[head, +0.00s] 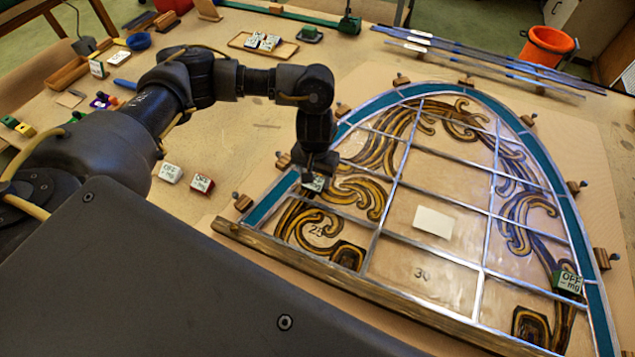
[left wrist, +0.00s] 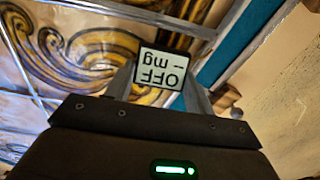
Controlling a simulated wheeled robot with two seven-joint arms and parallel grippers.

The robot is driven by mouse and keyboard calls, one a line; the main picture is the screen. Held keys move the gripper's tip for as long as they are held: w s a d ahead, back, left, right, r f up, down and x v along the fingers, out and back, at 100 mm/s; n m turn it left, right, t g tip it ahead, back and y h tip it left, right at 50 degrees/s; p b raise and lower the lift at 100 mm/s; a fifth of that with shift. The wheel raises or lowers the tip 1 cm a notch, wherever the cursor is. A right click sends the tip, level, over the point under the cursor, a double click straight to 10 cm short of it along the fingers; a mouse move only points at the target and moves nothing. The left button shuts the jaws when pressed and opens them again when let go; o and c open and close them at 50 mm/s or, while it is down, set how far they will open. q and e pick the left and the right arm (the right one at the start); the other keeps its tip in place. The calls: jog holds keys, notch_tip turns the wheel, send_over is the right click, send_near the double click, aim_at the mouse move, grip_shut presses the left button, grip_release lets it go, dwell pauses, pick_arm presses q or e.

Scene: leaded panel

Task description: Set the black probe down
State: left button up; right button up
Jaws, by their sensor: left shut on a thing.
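My left gripper (head: 315,176) is shut on the black probe (head: 313,184), a small block with a pale display, over the lower left edge of the leaded panel (head: 433,257). In the left wrist view the black probe (left wrist: 163,68) sits between the two fingers, its display reading "OFF" and "mg" upside down. Amber scroll glass and the teal border lie beneath it there. I cannot tell whether the probe touches the glass. My right gripper is not in view.
A green probe (head: 568,283) is on the panel's right side. A white probe (head: 170,173) and a red probe (head: 202,183) are on the table to the left. A white card (head: 434,223) lies mid-panel. Wooden blocks ring the panel; an orange bucket (head: 547,46) stands beyond.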

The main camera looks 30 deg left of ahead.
aim_at(315, 179)
pick_arm(q)
jog(key=shift+s+f, duration=0.1)
jog(key=shift+f, duration=0.05)
jog(key=shift+f, duration=0.1)
jog(key=o, duration=1)
jog(key=shift+f, duration=0.1)
jog(key=shift+o, duration=0.2)
notch_tip(315, 179, up, 12)
jog(key=shift+r, duration=0.2)
